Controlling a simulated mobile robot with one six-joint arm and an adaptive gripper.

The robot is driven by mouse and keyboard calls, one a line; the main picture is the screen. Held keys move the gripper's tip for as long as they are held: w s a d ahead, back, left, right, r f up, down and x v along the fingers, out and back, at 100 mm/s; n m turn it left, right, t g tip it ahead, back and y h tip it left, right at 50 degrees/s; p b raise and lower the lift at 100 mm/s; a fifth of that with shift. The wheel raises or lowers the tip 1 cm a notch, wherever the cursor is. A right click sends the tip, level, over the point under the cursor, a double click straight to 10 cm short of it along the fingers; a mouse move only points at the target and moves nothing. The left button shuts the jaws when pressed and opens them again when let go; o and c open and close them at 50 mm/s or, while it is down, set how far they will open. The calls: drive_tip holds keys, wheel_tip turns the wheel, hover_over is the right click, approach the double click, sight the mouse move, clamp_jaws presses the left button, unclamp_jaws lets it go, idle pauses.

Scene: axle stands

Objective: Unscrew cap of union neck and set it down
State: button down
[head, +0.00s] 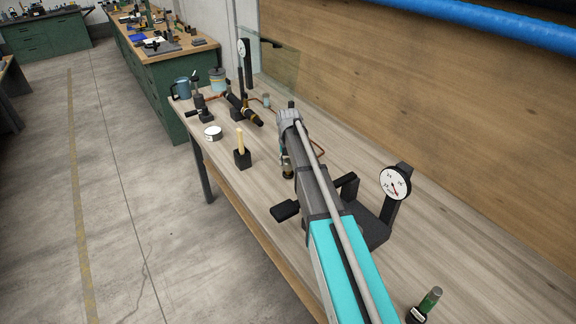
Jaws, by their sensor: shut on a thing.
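My gripper (289,122) is over the middle of the workbench, at the far end of my grey and turquoise arm. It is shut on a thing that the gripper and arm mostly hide. I cannot make out whether this is the cap. A dark and brass-coloured fitting (287,172) shows just below the gripper, close to the bench top. Its upper part is hidden, so I cannot tell if it touches the gripper. A black pipe fitting with brass rings (242,108) lies tilted to the left, apart from the gripper.
On the wooden bench (225,165) stand a black block with a yellow peg (241,146), a round white-faced part (213,133), a dial gauge on a black stand (395,184) and a green-topped piece (430,300). A clear panel (275,72) stands behind. The bench's left front is mostly free.

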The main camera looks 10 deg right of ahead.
drive_tip(key=shift+s, duration=0.1)
drive_tip(key=shift+c, duration=0.3)
unclamp_jaws()
